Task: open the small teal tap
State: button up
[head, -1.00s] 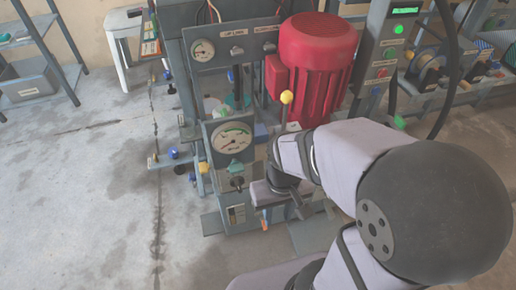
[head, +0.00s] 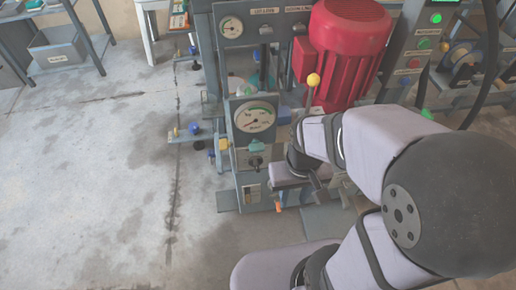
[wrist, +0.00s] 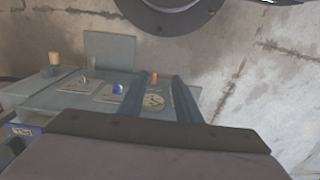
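The small teal tap (head: 256,145) is on the front of the grey press, just below the round pressure gauge (head: 255,117) and above a black knob (head: 254,162). My gripper (head: 319,190) is to the right of the tap and lower in the head view, apart from it. In the wrist view its two dark fingers (wrist: 163,98) stand apart with a gap between them and nothing held. I cannot pick out the teal tap in the wrist view.
A yellow-knobbed lever (head: 313,80) rises beside my wrist, in front of a red motor (head: 343,50). A small orange handle (head: 278,207) is low on the press. Blue parts (head: 194,128) jut out at left. The floor (head: 100,190) at left is clear.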

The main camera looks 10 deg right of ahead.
aim_at(262, 151)
jog(key=s+a+r+m+g+y+p, duration=0.25)
jog(key=m+y+p, duration=0.25)
jog(key=m, duration=0.5)
jog(key=s+a+r+m+g+y+p, duration=0.1)
jog(key=s+a+m+y+p, duration=0.25)
jog(key=m+y, duration=0.45)
jog(key=w+d+r+m+t+p, duration=0.25)
jog(key=w+m+t+p, duration=0.2)
jog(key=m+t, duration=0.65)
jog(key=w+d+r+m+t+p, duration=0.25)
jog(key=w+m+t, duration=0.3)
jog(key=m, duration=1.05)
jog(key=shift+f+x, duration=0.2)
jog(key=shift+x, duration=1.05)
jog(key=shift+f+x, duration=0.2)
jog(key=shift+x, duration=1.05)
jog(key=shift+f+x, duration=0.2)
jog(key=shift+x, duration=1.05)
jog(key=shift+w+d, duration=0.15)
